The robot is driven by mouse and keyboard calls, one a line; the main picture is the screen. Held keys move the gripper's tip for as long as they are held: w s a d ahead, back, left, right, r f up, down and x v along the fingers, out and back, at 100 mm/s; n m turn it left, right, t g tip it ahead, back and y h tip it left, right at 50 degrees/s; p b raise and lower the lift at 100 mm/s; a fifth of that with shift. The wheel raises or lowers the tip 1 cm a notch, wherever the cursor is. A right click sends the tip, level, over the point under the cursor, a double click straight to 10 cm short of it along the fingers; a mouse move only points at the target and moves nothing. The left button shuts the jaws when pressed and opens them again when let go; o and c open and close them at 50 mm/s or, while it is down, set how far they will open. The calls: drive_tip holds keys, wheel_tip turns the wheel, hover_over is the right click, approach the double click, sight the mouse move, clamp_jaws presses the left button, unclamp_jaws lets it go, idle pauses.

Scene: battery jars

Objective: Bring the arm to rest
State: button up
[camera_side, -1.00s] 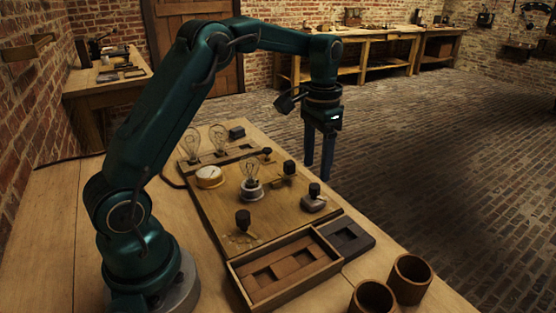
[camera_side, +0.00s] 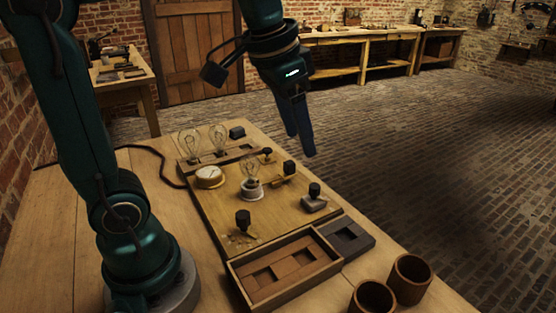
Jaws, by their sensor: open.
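My gripper (camera_side: 304,143) hangs in the air near the top middle of the side view, fingers pointing down and slightly right. It is open, and nothing shows between its fingers. It appears above and beyond the wooden board (camera_side: 222,222), touching nothing. My arm rises from its base at the left of the table and leaves the top of the picture, so its upper joints are hidden.
The board carries a bulb on a white socket (camera_side: 251,190), a round gauge (camera_side: 209,176) and several black knobs. A compartment tray (camera_side: 333,268), a dark slotted block (camera_side: 346,237) and two brown jars (camera_side: 410,279) (camera_side: 372,298) stand in front.

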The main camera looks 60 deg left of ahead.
drive_tip(key=s+d+f+n+t, duration=0.1)
drive_tip(key=s+d+f, duration=0.1)
drive_tip(key=s+f, duration=0.4)
drive_tip(key=s, duration=0.4)
drive_tip(key=shift+n+t, duration=0.3)
drive_tip(key=shift+t, duration=0.1)
drive_tip(key=shift+s, duration=0.1)
